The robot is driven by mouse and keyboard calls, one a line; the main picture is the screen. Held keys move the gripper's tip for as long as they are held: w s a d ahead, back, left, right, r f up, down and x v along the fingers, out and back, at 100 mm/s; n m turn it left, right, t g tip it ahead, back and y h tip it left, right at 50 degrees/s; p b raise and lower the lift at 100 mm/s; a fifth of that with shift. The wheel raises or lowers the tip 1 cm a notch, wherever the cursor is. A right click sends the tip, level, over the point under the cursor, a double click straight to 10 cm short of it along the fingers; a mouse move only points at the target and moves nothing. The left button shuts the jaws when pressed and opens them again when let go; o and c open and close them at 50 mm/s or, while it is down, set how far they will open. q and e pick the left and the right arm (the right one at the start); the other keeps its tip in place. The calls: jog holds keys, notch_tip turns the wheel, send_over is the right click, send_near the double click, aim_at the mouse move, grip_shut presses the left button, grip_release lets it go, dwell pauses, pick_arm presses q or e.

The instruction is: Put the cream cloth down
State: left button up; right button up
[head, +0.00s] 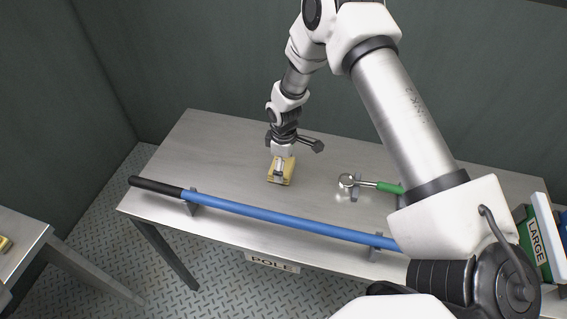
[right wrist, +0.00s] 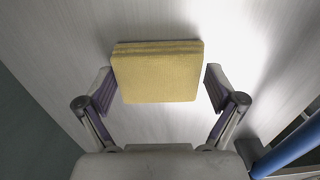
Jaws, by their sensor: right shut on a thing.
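The cream cloth (head: 281,178) is a folded, yellowish pad over the steel table (head: 225,160). My right gripper (head: 282,163) points down at the table and is shut on the cloth. In the right wrist view the cloth (right wrist: 157,75) lies flat and square between the two fingers of the gripper (right wrist: 160,90). The cloth is close to the tabletop; I cannot tell whether it touches it. My left gripper is not in view.
A blue pole (head: 280,217) with a black grip rests on brackets along the front edge, above a POLE label (head: 273,265). A green-handled metal tool (head: 380,186) lies right of the cloth. The tabletop left of the cloth is clear.

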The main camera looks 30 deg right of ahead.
jog(key=shift+s+a+r, duration=0.1)
jog(key=shift+r, duration=0.05)
jog(key=shift+f, duration=0.25)
jog(key=o, duration=0.8)
jog(key=shift+c, duration=0.2)
jog(key=shift+r, duration=0.7)
notch_tip(320, 180, up, 11)
jog(key=b, duration=0.2)
